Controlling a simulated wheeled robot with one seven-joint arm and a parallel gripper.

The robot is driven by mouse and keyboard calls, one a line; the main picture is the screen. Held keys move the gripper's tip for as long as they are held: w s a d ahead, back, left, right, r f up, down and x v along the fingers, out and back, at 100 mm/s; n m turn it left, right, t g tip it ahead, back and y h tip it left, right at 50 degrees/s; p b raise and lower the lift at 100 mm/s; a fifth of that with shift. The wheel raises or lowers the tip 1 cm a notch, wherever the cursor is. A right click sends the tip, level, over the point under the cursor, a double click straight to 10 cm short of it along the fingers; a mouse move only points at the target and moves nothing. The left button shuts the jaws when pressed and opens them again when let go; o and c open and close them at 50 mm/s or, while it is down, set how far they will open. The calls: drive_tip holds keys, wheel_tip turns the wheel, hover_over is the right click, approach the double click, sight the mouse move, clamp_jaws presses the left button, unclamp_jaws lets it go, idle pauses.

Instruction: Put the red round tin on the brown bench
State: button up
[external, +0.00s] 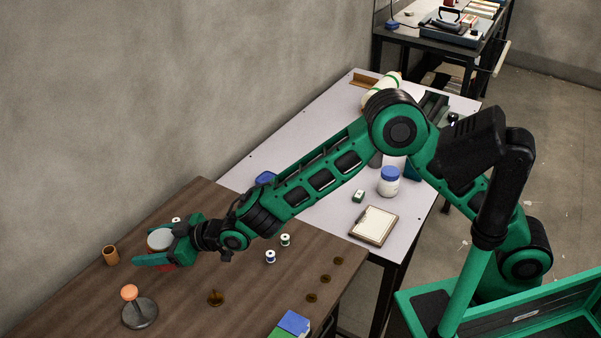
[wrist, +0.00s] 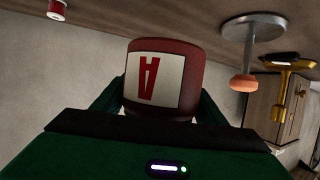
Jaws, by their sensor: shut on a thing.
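The red round tin (external: 159,239) has a pale top in the external view and is at the left, over the brown bench (external: 185,285). In the wrist view the red tin (wrist: 153,60), with a white label and a red letter, fills the middle and appears upside down. My gripper (external: 157,250) is shut on the tin, with one green finger on each side of it in the wrist view (wrist: 160,100). I cannot tell whether the tin's base touches the bench. The fingers hide part of its side.
Spools (external: 270,257), brass discs (external: 325,279) and a blue-green block (external: 293,322) lie to the right. A white table (external: 325,200) adjoins the bench behind.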

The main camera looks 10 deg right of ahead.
drive_tip(key=shift+f, duration=3.2)
drive_tip(key=shift+f, duration=0.15)
drive_tip(key=o, duration=1.5)
drive_tip(key=shift+d, duration=0.15)
drive_tip(key=v, duration=1.2)
